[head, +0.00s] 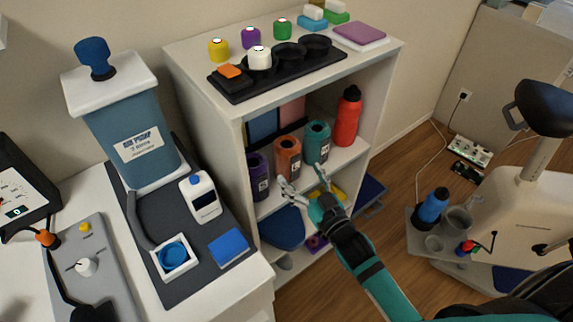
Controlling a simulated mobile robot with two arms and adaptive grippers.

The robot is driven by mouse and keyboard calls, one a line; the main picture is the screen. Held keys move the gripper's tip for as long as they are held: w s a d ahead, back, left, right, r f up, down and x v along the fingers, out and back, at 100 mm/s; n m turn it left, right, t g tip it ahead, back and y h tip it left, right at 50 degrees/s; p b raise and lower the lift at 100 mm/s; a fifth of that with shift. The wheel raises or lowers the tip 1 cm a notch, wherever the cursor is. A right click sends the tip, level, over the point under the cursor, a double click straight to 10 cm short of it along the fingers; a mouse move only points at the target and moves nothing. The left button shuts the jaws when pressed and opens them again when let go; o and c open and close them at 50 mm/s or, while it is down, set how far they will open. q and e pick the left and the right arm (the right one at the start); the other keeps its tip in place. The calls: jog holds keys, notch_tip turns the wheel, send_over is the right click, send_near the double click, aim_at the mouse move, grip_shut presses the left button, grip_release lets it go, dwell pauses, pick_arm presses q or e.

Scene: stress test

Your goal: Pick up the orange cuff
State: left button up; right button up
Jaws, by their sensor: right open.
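The orange cuff (287,158) is rolled up and stands upright on the middle shelf of the white shelf unit. It stands between a purple cuff (258,177) and a teal cuff (317,142). My right gripper (302,177) is open and empty in front of the shelf, a little below and to the right of the orange cuff in the picture. Its fingers point up toward the cuffs and overlap the shelf edge. I cannot tell whether it touches anything. My left gripper is not in view.
A red bottle (347,116) stands right of the cuffs. The shelf unit's top (200,55) carries a black tray (236,94), small coloured jars and stacked blocks. A dispenser (135,137) and small bottle (202,198) stand on the left counter. A blue bottle (431,208) stands at right.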

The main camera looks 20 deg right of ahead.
aim_at(292, 165)
jog(key=w, duration=0.3)
jog(key=shift+w+a+b, duration=0.1)
jog(key=shift+a+b, duration=0.2)
jog(key=shift+b, duration=0.1)
jog(key=w+b, duration=0.1)
jog(key=w, duration=0.2)
jog(key=w+b, duration=0.1)
jog(key=w, duration=0.1)
jog(key=shift+w+a+b, duration=0.15)
jog(key=shift+a+b, duration=0.2)
jog(key=shift+r, duration=0.1)
jog(key=shift+c, duration=0.5)
jog(key=c, duration=0.9)
